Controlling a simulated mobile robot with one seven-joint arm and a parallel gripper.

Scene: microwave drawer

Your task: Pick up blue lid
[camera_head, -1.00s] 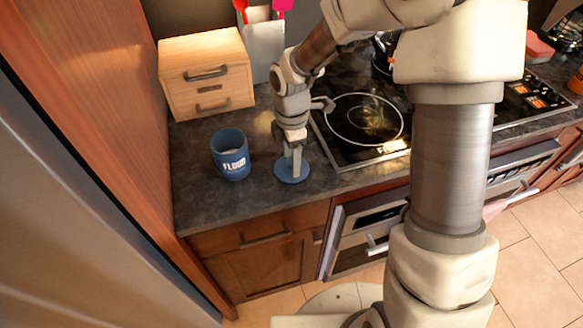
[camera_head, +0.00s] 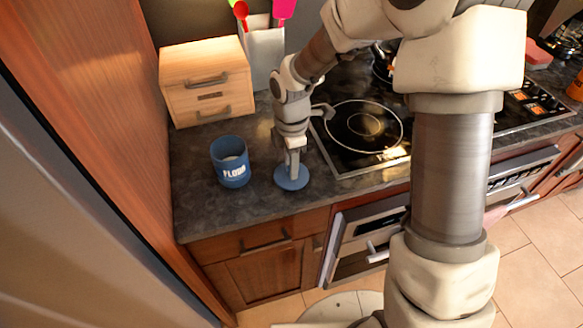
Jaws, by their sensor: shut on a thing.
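The blue lid (camera_head: 291,181) is a flat round disc near the front edge of the dark counter, to the right of the blue flour canister. My gripper (camera_head: 292,172) points straight down over its middle and is shut on it; the fingers hide the part they hold. I cannot tell whether the lid touches the counter or hangs just above it. The blue canister (camera_head: 230,165), marked with white "FLOUR" lettering, stands upright and open on the counter, a little left of my gripper.
A wooden two-drawer box (camera_head: 207,83) stands behind the canister. A utensil holder (camera_head: 263,52) is at the back. The black cooktop (camera_head: 352,150) lies to the right. A tall wooden panel (camera_head: 100,110) bounds the left. Bare counter lies around the canister.

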